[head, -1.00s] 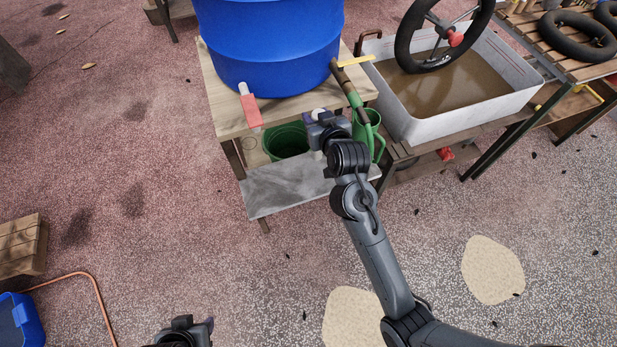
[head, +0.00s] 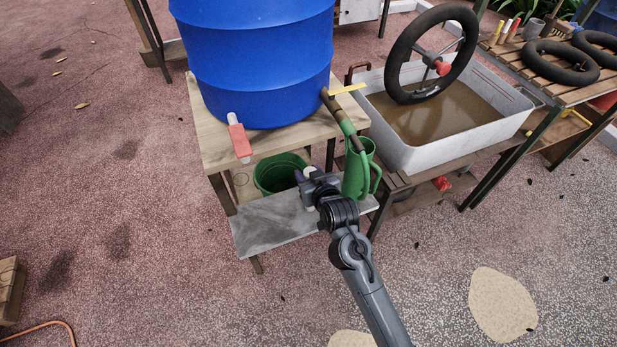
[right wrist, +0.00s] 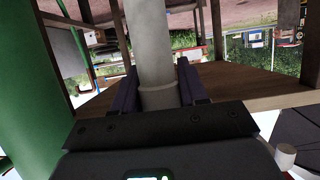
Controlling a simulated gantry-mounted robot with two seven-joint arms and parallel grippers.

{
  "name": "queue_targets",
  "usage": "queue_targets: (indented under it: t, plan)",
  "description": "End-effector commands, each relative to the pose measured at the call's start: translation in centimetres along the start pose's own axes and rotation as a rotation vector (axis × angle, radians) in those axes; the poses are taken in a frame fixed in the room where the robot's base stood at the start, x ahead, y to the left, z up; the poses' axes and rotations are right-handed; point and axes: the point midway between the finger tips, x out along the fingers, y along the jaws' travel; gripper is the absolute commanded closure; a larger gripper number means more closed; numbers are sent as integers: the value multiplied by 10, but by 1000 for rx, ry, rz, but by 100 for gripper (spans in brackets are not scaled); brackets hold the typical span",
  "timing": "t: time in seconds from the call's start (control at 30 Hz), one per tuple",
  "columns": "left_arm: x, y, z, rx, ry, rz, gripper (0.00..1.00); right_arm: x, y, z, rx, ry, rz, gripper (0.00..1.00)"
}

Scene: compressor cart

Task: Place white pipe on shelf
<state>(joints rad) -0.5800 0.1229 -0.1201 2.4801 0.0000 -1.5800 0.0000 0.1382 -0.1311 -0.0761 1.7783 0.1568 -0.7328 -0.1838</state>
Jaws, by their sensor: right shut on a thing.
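My right gripper (head: 308,178) is at the front edge of the wooden stand's lower shelf (head: 262,228), just left of the green watering can. It is shut on the white pipe (right wrist: 153,50), which shows pale and upright between the two dark fingers in the right wrist view. In the head view only a small pale end of the pipe (head: 310,171) shows at the gripper; the rest is hidden. Whether the pipe touches the shelf cannot be told. My left gripper is out of view.
A dark green bucket (head: 277,174) stands on the lower shelf behind and left of the gripper. The green watering can (head: 359,170) is close on the right. A blue barrel (head: 250,65) with a red-handled tap (head: 239,142) sits above. The shelf's front left is bare.

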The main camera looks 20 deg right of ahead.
Motion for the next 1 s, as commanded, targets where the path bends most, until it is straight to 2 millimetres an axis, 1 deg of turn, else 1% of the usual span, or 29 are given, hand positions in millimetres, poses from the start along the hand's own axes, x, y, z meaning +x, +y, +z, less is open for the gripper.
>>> queue_targets:
  t: [0.43,0.47,0.6,0.87,1.0]
  plan:
    - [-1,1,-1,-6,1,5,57,2,0,4,0,1,1,100]
    - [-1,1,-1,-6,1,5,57,2,0,4,0,1,1,54]
    - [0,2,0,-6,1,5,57,2,0,4,0,1,0,33]
    - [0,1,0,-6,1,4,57,2,0,4,0,1,0,32]
    - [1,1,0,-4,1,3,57,0,0,0,1,2,0,32]
